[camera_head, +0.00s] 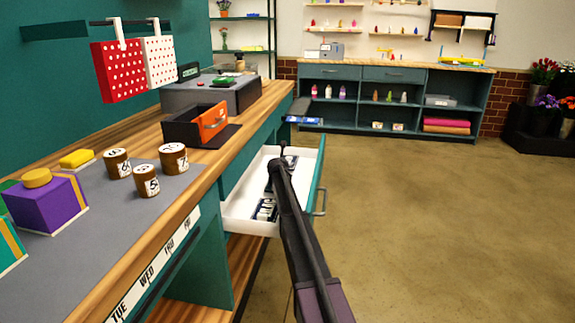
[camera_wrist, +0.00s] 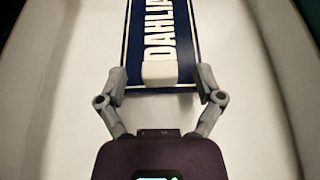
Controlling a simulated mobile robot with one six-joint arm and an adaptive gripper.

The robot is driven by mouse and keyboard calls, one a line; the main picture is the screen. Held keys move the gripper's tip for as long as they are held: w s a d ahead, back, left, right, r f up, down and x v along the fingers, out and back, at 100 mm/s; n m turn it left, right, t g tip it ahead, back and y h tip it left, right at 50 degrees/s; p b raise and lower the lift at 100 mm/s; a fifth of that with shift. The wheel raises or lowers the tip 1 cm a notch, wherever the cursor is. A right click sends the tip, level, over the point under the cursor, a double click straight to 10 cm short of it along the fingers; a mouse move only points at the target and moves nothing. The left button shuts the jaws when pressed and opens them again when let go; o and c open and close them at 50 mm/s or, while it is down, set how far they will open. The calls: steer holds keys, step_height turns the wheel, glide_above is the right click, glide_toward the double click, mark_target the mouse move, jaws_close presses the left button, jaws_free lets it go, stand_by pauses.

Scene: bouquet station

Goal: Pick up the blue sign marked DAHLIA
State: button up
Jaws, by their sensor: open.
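The blue DAHLIA sign (camera_wrist: 159,42) lies in the white drawer, with white letters and a pale border. A small white block (camera_wrist: 159,74) sits at its near end. My gripper (camera_wrist: 160,82) is open in the wrist view, with one finger on each side of that near end. I cannot tell whether the fingers touch the sign. In the head view my arm reaches over the open white drawer (camera_head: 240,222), and its fingers cannot be made out. A dark blue sign with white marks (camera_head: 266,210) shows in the drawer's near part; its lettering is unreadable.
The drawer walls close in around my gripper. The wooden counter (camera_head: 190,200) above holds an orange-and-black box (camera_head: 209,122), several numbered brown pots and a purple box (camera_head: 45,205). A blue-topped item (camera_head: 303,120) is beyond the drawer. The floor at right is clear.

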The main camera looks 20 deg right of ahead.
jaws_close()
stand_by(0.3)
steer(key=shift+r, duration=0.15)
step_height(320, 180, up, 10)
steer(key=p, duration=1)
stand_by(0.9)
